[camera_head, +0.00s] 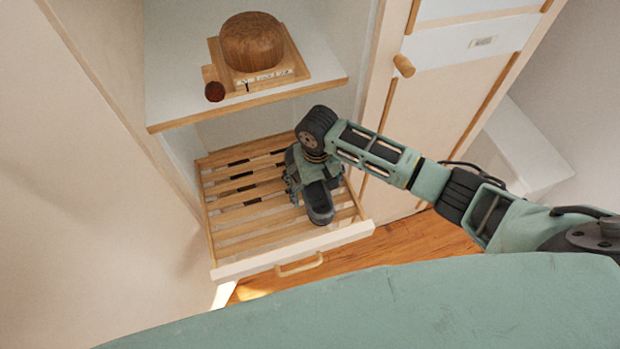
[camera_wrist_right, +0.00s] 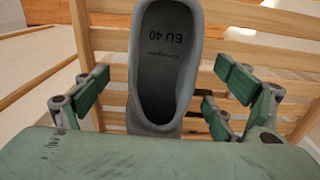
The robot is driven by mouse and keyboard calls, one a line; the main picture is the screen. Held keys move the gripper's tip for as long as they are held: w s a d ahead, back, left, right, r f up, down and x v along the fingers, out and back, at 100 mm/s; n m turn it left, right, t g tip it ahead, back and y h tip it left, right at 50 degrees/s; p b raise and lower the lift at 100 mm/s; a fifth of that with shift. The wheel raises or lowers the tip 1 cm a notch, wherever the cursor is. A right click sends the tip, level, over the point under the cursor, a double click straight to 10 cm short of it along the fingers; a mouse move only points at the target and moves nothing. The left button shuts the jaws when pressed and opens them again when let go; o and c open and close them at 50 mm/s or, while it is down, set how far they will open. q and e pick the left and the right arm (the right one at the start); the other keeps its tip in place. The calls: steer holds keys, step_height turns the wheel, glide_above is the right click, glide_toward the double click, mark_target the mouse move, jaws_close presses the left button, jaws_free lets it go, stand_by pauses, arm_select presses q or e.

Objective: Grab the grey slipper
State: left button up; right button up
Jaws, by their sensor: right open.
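The grey slipper (camera_head: 320,207) lies on the slatted pull-out rack (camera_head: 240,268), at its right side. In the right wrist view the slipper (camera_wrist_right: 166,60) shows its dark inside, marked "EU 40". My right gripper (camera_head: 298,187) is over the rack at the slipper's far end, and partly hides it in the head view. In the right wrist view its green-padded fingers (camera_wrist_right: 165,90) are open, on either side of the slipper, with gaps between pads and slipper. My left gripper is not in view.
A shelf (camera_head: 180,85) above the rack holds a round wooden object (camera_head: 252,42) on a wooden tray (camera_head: 300,72), with a small dark red ball (camera_head: 214,92) near the shelf's front. The rack has a front handle (camera_head: 299,266). A cabinet with a round knob (camera_head: 404,66) stands to the right.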

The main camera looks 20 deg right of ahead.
steer(key=shift+f, duration=1.5)
steer(key=shift+c, duration=0.4)
steer(key=c, duration=1.3)
steer(key=shift+r, duration=0.1)
